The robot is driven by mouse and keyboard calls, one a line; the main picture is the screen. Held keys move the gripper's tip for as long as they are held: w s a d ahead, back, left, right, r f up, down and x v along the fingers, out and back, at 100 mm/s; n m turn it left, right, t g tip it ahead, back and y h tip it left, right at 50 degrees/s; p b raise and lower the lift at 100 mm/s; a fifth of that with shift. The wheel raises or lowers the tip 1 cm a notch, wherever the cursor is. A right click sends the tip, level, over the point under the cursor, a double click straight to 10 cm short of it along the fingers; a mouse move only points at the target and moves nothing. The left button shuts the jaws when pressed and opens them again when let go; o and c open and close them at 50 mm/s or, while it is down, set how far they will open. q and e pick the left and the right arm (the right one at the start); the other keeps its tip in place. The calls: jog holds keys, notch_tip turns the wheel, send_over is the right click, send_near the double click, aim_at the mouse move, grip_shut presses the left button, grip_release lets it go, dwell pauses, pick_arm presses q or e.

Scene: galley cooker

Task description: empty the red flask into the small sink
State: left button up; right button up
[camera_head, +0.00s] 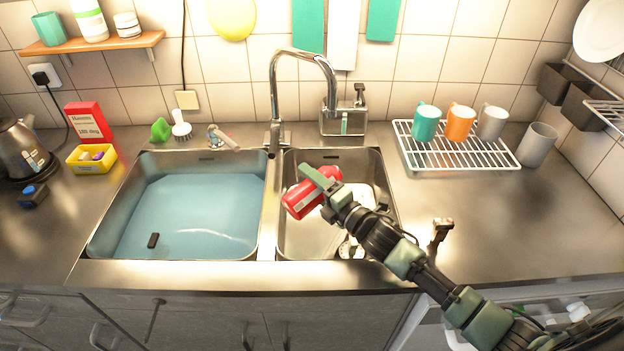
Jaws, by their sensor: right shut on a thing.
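The red flask (298,201) is over the small sink (387,213), the right-hand basin. It lies strongly tilted, almost on its side, with one end toward the lower left and the other toward the upper right. My right gripper (322,190) comes in from the lower right and is shut around the flask's middle, hiding part of it. I cannot tell which end is the mouth, and no stream of liquid shows. A whitish patch shows in the basin behind the gripper, partly hidden. My left gripper is not in view.
The tap (274,112) arches up between the basins, close to the flask. The large left basin (112,213) holds bluish water. A white rack (462,157) with several mugs stands right. A small dark object (441,231) stands near my right arm. The right counter is mostly clear.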

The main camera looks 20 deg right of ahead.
jog(key=shift+f+m, duration=0.2)
jog(key=shift+m, duration=0.2)
jog(key=shift+f+m, duration=0.5)
jog(key=shift+m, duration=0.7)
jog(key=shift+r+m+p, duration=0.25)
jog(key=shift+m+p, duration=0.2)
jog(key=shift+m, duration=0.05)
jog(key=shift+d+r+m+p, duration=0.15)
jog(key=shift+m+p, duration=0.2)
jog(key=shift+m, duration=0.3)
jog(key=shift+r+m+p, duration=0.1)
jog(key=shift+m+p, duration=0.2)
jog(key=shift+m, duration=0.35)
dwell(1.8)
